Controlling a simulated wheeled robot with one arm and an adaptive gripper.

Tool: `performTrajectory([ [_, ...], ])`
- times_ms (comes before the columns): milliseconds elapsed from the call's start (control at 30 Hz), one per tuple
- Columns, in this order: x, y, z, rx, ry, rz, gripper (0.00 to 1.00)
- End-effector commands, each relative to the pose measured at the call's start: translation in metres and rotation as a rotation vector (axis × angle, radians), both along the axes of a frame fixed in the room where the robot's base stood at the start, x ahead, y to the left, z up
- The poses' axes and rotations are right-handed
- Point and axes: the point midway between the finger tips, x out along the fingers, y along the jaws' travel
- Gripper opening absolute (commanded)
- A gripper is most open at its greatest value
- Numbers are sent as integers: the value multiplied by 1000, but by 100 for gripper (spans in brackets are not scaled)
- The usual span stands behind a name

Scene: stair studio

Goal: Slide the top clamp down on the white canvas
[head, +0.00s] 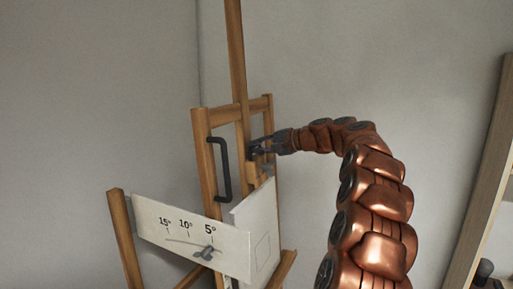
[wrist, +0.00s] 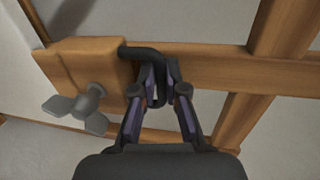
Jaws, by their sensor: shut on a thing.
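The wooden easel (head: 203,160) stands against the wall with the white canvas (head: 262,215) low on it. The top clamp (head: 254,173) is a small wooden block on the middle mast, just above the canvas. In the wrist view the clamp block (wrist: 75,62) carries a grey wing nut (wrist: 80,107) and a bent black handle (wrist: 138,53). My gripper (head: 260,147) reaches the clamp from the right. In the wrist view its fingers (wrist: 161,75) are shut around the black handle. Whether the block touches the canvas's top edge is hard to tell.
A white board marked 15°, 10° and 5° (head: 180,232) juts out at the easel's front left, with a grey wing nut (head: 207,253). A black bar handle (head: 223,170) sits on the left upright.

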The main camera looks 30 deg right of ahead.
Motion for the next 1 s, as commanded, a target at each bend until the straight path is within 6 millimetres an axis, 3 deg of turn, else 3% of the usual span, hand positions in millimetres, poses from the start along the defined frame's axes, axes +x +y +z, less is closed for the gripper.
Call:
performTrajectory([
  [267, 0, 0, -3, 0, 0, 0, 0],
  [633, -3, -1, -45, 3, 2, 1, 0],
  [967, -3, -2, -45, 1, 0, 0, 0],
  [1000, -3, -2, -44, 1, 0, 0, 14],
])
